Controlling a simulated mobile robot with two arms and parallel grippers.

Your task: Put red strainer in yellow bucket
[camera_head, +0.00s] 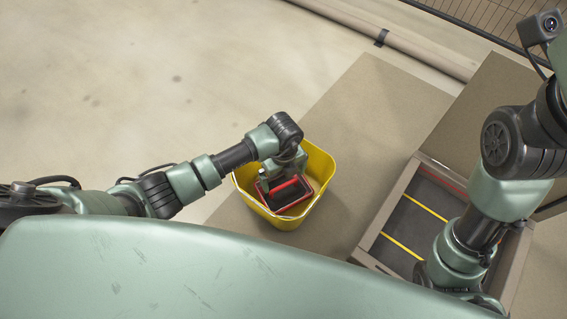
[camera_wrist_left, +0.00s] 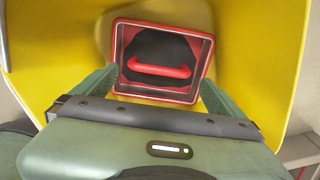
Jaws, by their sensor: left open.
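The yellow bucket (camera_head: 323,161) stands on a brown board in the head view. Its yellow inner wall also fills much of the left wrist view (camera_wrist_left: 252,35). The red strainer (camera_head: 288,193) is inside the bucket, a red square frame with a dark mesh and a red handle bar. In the left wrist view the strainer (camera_wrist_left: 163,71) sits between and beyond my finger tips. My left gripper (camera_wrist_left: 160,85) is open, reaching down into the bucket over the strainer, with its fingers apart on either side. My right gripper is out of view.
A grey-brown tray (camera_head: 368,262) with a dark floor and yellow stripes lies to the right, partly behind my right arm. A long pipe (camera_head: 400,45) and a mesh fence run along the back. The board (camera_head: 375,110) behind the bucket is clear.

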